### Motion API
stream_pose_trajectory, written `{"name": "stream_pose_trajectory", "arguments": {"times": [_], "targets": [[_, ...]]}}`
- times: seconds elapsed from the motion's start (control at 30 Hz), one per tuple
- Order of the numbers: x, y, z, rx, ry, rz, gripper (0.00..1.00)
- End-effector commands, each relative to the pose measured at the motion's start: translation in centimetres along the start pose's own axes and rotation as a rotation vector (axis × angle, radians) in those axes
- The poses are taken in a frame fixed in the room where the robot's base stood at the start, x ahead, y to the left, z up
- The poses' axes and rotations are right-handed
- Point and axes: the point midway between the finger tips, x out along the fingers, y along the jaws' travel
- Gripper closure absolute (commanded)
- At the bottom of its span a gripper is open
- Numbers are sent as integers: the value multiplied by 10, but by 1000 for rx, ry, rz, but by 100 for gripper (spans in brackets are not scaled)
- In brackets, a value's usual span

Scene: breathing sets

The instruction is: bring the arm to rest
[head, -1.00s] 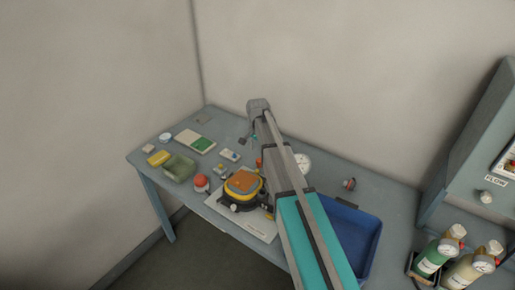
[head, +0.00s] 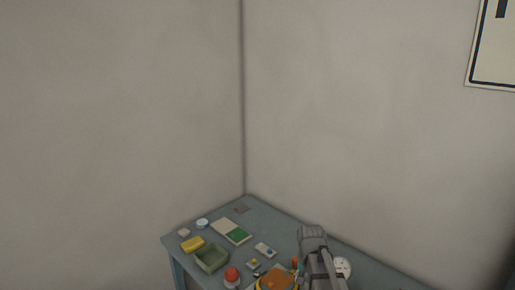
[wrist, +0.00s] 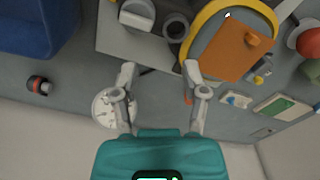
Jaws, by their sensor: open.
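My gripper (wrist: 160,76) is open and empty in the wrist view, its two grey fingers spread above the bench. My arm (head: 318,258) shows at the bottom of the head view, cut off by the lower edge. The fingertips cannot be made out there. In the wrist view, the yellow-rimmed unit with an orange top (wrist: 226,48) lies beyond the right fingertip. A white dial gauge (wrist: 113,108) lies beside and partly behind the left finger. I cannot tell the height of the fingers above the bench.
The bench (head: 285,222) stands in a wall corner. On it are a green tray (head: 211,258), a yellow block (head: 192,244), a red-topped item (head: 232,276) and a green-and-white card (head: 232,232). A blue bin (wrist: 35,28) and a black-and-red part (wrist: 39,84) lie at left in the wrist view.

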Motion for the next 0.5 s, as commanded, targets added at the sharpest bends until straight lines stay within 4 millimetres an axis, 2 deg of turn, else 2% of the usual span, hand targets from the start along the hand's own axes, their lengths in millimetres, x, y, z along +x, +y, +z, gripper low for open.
{"name": "stream_pose_trajectory", "arguments": {"times": [0.03,0.2,0.33,0.5], "targets": [[2,12,28,-48,0,0,43],[4,35,78,-209,0,0,43],[6,46,102,-295,0,1,43],[6,51,114,-346,0,1,43]]}}
